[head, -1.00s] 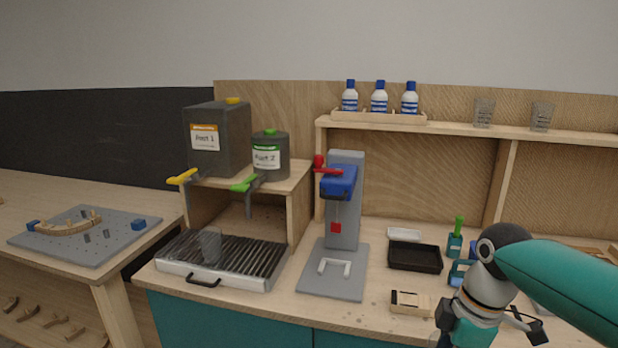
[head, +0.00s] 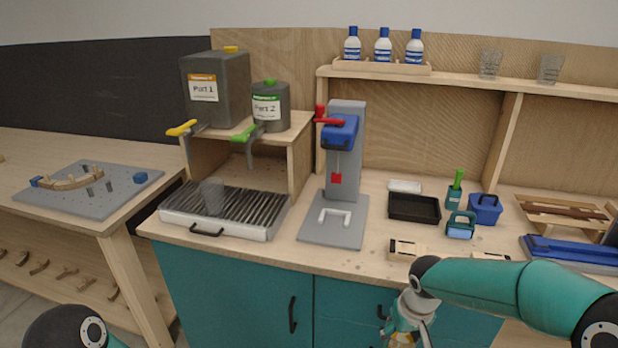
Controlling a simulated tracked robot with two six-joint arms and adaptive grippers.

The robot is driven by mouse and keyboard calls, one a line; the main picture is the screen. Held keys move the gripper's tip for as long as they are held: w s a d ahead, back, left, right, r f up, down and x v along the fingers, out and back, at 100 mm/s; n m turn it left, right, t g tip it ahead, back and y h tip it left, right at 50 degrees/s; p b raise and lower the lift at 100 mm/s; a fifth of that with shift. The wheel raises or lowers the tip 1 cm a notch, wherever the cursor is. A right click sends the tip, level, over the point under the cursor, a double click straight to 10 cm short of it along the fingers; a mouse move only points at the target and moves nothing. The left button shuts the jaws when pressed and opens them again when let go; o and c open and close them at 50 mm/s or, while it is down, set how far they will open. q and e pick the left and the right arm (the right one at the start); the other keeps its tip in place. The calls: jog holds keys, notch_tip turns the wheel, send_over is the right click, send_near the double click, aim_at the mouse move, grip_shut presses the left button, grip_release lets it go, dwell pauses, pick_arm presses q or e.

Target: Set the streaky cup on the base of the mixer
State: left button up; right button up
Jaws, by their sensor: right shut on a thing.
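The mixer has a grey column, a blue head (head: 340,132) with a red lever, and a red piece hanging below. Its flat grey base (head: 318,233) carries a white U-shaped bracket (head: 334,216) and holds no cup. My right gripper (head: 404,334) is low at the bottom edge, in front of the teal cabinet and below the worktop. It is shut on a small, patchy yellowish and pale thing (head: 401,341), apparently the streaky cup, mostly cut off by the frame. My left arm shows only at the bottom left; its gripper is out of view.
A clear cup (head: 212,196) stands on the slatted drip tray (head: 262,226) under two dispensers. Right of the mixer are a black tray (head: 414,208), blue and green tools and wooden blocks. Clear cups (head: 489,63) and bottles (head: 383,46) stand on the shelf.

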jog(key=shift+w+m, duration=0.15)
jog(key=shift+m, duration=0.25)
jog(key=shift+f, duration=0.2)
jog(key=shift+m, duration=0.3)
jog(key=s+f, duration=0.3)
jog(key=f, duration=0.1)
jog(key=shift+s+f, duration=0.15)
jog(key=shift+s, duration=0.25)
jog(key=shift+a, duration=0.15)
